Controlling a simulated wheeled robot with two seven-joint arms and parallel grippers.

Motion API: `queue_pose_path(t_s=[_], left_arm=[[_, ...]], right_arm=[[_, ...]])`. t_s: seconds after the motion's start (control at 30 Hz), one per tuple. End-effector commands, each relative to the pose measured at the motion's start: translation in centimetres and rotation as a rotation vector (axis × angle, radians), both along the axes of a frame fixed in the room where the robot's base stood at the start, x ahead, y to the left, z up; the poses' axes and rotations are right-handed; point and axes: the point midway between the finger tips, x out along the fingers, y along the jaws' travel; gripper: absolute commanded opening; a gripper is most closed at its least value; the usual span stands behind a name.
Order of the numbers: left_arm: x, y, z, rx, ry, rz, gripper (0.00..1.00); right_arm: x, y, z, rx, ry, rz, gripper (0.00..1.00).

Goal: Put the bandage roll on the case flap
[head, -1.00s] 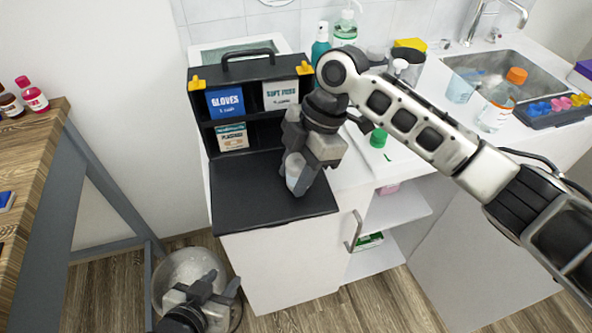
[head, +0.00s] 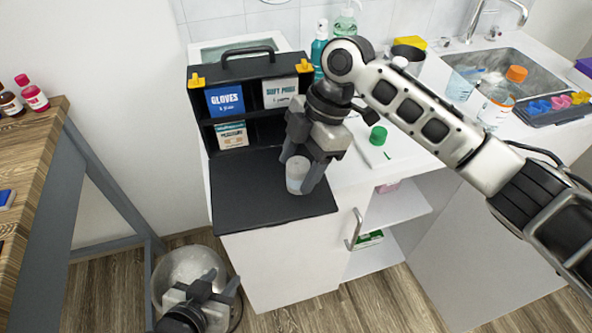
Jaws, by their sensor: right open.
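The white bandage roll (head: 296,175) is on the black case flap (head: 245,195), near the flap's right side. My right gripper (head: 298,180) is open around the roll, with a finger on either side of it. Contact between the fingers and the roll cannot be made out. The flap lies flat in front of the black case (head: 245,66), on the white counter. My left gripper (head: 222,278) is low at the bottom left, apart from the flap, with its fingers apart and nothing between them.
The case holds a blue gloves box (head: 225,100) and other small boxes. A green-capped item (head: 378,135) lies on the counter right of the flap. A round bin (head: 172,268) stands on the floor near my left gripper. The flap's left part is clear.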

Motion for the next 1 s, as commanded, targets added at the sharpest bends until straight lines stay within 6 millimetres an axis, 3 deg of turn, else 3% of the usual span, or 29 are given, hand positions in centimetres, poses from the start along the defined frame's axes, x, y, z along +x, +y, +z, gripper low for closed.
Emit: queue_pose_path(t_s=[0.2,0.43,0.63,1.0], left_arm=[[0.0,-0.1,-0.3,-0.003,0.0,0.0,0.36],[0.1,-0.2,0.0,-0.007,-0.01,-0.001,0.36],[0.1,-0.2,-0.1,-0.007,-0.007,-0.002,0.36],[0.2,-0.2,-0.1,-0.004,-0.008,-0.004,0.36]], right_arm=[[1.0,-1.6,4.5,0.002,-0.005,-0.001,0.59],[1.7,-3.0,8.1,-0.001,-0.002,-0.002,0.59],[1.9,-3.4,9.3,-0.001,0.0,-0.001,0.59],[1.9,-3.4,9.3,0.0,0.0,-0.001,0.59]])
